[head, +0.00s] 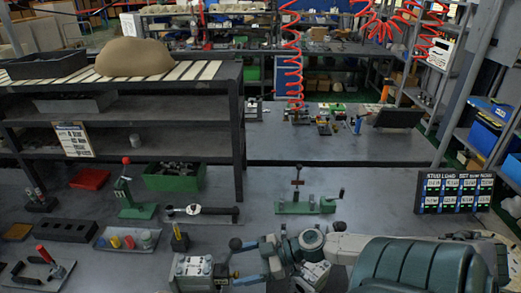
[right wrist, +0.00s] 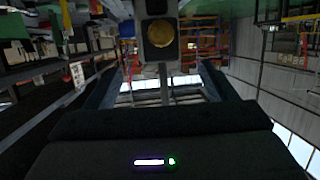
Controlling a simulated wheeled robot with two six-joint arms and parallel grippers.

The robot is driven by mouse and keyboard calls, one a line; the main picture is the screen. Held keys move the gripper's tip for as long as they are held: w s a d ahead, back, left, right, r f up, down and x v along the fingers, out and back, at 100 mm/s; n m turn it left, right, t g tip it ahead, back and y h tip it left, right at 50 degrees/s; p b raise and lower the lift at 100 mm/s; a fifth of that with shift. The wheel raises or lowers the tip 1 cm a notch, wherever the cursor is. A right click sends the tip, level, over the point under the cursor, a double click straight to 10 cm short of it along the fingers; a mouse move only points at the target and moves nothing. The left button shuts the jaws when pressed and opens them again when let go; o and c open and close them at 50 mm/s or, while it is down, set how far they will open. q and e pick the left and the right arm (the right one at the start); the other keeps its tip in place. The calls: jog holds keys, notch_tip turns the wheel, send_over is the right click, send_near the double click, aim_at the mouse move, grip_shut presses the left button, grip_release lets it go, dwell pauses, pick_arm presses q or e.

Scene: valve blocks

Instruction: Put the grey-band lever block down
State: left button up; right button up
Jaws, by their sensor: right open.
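A light grey valve block (head: 193,270) with bolts or ports on top stands at the front edge of the bench in the head view. A black ball-ended lever (head: 236,243) shows at its right; I cannot make out a grey band. My right gripper (head: 226,272) reaches in from the right, close beside the block. In the right wrist view my right gripper (right wrist: 157,82) is open, its two dark fingers apart. A grey block face with a round brass-coloured disc (right wrist: 159,34) shows beyond the fingertips; contact is not clear. My left gripper is not in view.
A small black-and-yellow piece (head: 180,238) stands just behind the block. A tray with coloured parts (head: 128,239), a black holed block (head: 67,229) and a green-based fixture (head: 300,205) are around it.

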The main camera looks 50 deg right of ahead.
jog(key=shift+p+v, duration=1.75)
jog(key=shift+v, duration=0.7)
